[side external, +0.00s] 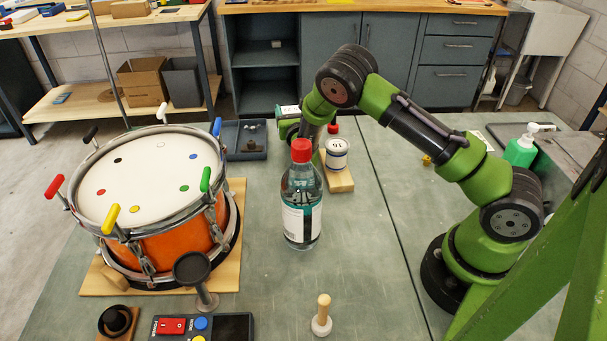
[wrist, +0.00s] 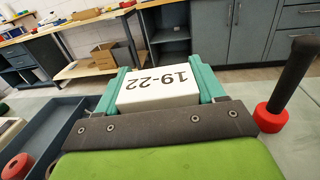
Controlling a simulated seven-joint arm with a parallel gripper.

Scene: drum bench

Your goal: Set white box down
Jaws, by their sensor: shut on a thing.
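The white box (wrist: 158,86), marked 19-22, lies between the two teal fingers of my gripper (wrist: 156,80) in the wrist view. The gripper is shut on its sides. In the side external view a small part of the white box (side external: 289,110) shows at my gripper (side external: 287,122), behind the bottle and beyond the drum's right side. My arm hides part of this area. Whether the box's underside touches the bench cannot be told.
A dark tray (side external: 243,139) lies left of the gripper. A black handle with a red base (wrist: 271,117) stands to its right in the wrist view. A bottle (side external: 302,200), a white tin (side external: 337,153) and an orange drum (side external: 170,246) stand nearer the side camera.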

